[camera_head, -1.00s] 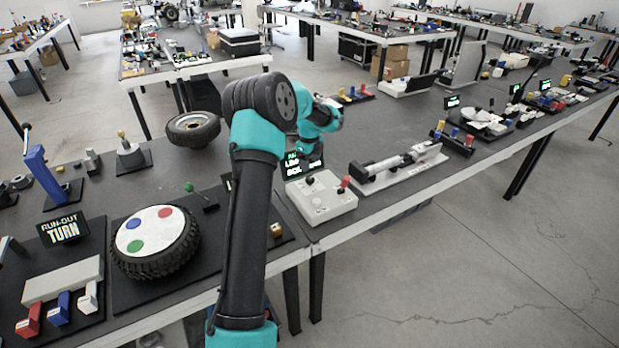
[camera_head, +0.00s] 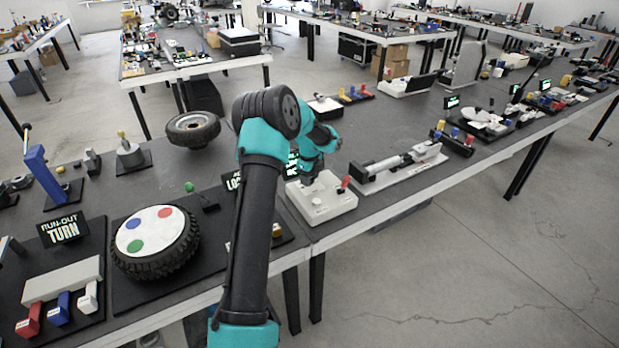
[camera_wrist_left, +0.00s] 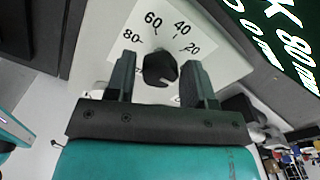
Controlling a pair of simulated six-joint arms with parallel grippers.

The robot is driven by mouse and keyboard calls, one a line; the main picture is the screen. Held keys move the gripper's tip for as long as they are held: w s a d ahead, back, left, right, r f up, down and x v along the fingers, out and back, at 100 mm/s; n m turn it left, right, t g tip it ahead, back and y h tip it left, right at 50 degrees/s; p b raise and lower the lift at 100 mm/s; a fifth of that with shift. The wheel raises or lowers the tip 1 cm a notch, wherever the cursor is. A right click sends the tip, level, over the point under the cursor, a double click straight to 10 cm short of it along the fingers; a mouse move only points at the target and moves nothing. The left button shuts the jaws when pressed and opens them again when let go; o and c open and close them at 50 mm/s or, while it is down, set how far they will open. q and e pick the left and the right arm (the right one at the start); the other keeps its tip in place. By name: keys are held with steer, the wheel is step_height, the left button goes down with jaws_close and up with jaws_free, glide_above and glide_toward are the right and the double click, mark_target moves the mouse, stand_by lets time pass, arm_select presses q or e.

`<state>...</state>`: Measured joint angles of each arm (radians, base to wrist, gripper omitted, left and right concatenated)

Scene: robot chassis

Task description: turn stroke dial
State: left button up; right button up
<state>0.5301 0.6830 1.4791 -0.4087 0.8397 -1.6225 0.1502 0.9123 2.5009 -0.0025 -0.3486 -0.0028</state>
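The stroke dial (camera_wrist_left: 160,68) is a black knob on a white panel (camera_wrist_left: 118,52) with printed numbers 20, 40, 60 and 80, seen in the left wrist view. My left gripper (camera_wrist_left: 160,62) is open, with one finger on each side of the knob. Gaps show between the fingers and the knob. In the head view the left gripper (camera_head: 311,178) is over the back left of the white control box (camera_head: 335,207) and hides the dial there. My right gripper is not in view.
The box also carries a red-tipped lever (camera_head: 345,183). A grey cylinder device (camera_head: 400,165) lies right of it, and a tyre (camera_head: 155,240) lies to the left.

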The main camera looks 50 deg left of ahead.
arm_select(q)
steer(key=c, duration=0.6)
